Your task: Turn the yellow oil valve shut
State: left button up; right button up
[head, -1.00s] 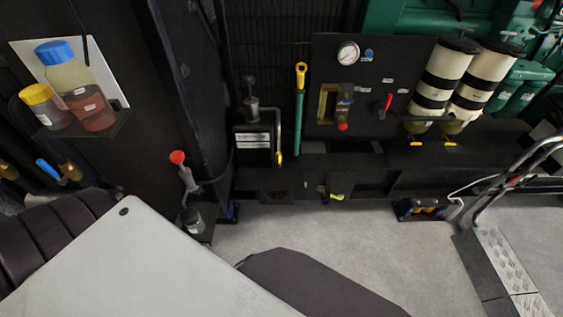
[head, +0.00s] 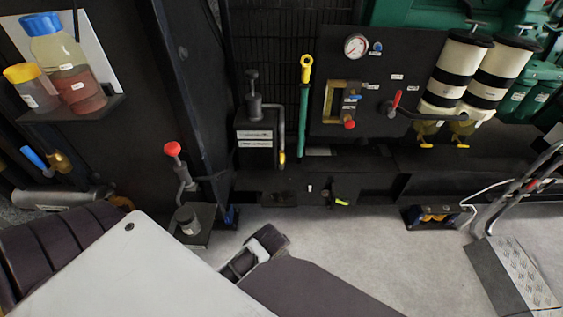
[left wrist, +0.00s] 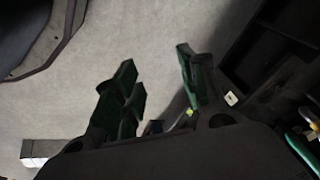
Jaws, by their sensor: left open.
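A small valve with a yellow lever (head: 341,202) sits low on the front of the dark base, just above the floor, in the head view. I cannot tell for certain that it is the oil valve. In the left wrist view my left gripper (left wrist: 155,78) is open, its two green-padded fingers apart with bare floor between them. A small yellow-green piece (left wrist: 190,112) shows beside the right finger, apparently the same lever; I cannot tell whether they touch. My right gripper is in neither view.
A dark panel carries a gauge (head: 356,46) and a red-handled lever (head: 396,99). Two striped filters (head: 455,73) have yellow taps (head: 427,145) below. A red-topped pump (head: 172,149) stands left. A metal step (head: 508,272) is at right.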

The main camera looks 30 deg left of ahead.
pick_arm(q)
notch_tip(320, 180, up, 3)
jog(key=w+a+m+t+y+b, duration=0.1)
jog(key=w+m+y+b, duration=0.1)
jog(key=w+m, duration=0.15)
jog(key=m+t+y+b, duration=0.1)
jog(key=m+t+y, duration=0.8)
jog(key=m, duration=1.1)
send_near(282, 159)
jog(key=v, duration=0.3)
jog(key=shift+w, duration=0.2)
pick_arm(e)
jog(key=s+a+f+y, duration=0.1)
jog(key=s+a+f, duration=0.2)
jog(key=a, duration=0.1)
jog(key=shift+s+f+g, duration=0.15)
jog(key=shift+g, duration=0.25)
pick_arm(q)
jog(key=shift+a+f, duration=0.1)
